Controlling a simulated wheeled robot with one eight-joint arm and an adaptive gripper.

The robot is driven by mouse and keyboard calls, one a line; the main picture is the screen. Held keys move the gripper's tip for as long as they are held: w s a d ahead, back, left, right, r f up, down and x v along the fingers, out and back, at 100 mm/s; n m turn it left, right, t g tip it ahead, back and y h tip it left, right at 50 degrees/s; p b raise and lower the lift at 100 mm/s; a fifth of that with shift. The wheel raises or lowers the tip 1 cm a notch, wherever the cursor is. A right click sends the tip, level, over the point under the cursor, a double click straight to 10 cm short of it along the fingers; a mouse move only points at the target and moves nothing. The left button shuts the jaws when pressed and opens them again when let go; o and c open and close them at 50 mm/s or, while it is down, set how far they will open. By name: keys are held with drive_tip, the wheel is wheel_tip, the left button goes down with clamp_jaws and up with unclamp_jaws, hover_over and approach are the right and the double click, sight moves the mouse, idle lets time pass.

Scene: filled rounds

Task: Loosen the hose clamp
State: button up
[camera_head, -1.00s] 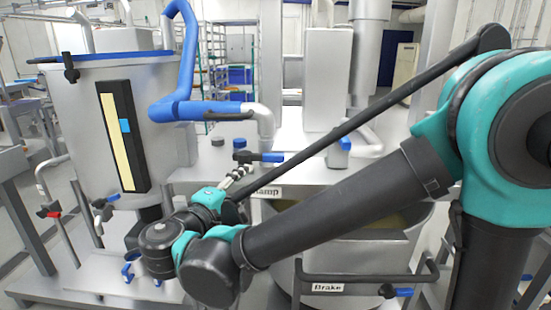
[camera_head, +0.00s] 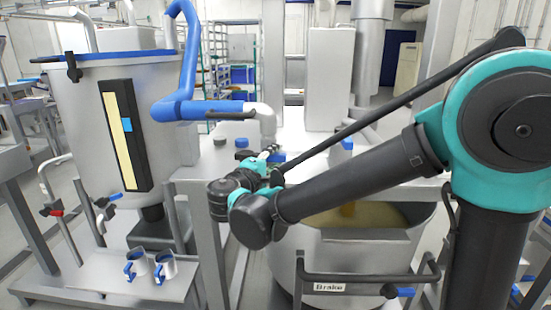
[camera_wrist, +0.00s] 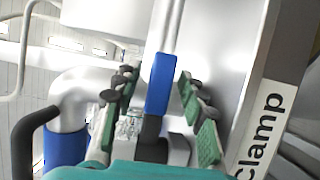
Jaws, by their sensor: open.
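The hose clamp's blue lever (camera_wrist: 158,88) stands upright in the middle of the wrist view, on a dark and grey base. My gripper (camera_wrist: 157,78) is open, with green-padded fingers on both sides of the lever. A gap shows on each side; I see no contact. A label reading "clamp" (camera_wrist: 262,130) is on the plate to the right. In the head view, my gripper (camera_head: 268,154) is at the pipe end, and only a bit of the blue lever (camera_head: 278,157) shows behind it. The blue hose (camera_head: 188,60) runs from above to the white elbow pipe (camera_head: 264,118).
A large steel tank (camera_head: 75,130) stands at left. An open vat (camera_head: 330,250) and a "Brake" bar (camera_head: 365,278) are below my arm.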

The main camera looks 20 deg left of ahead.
drive_tip(key=shift+w, duration=0.15)
drive_tip(key=shift+c, duration=0.6)
clamp_jaws()
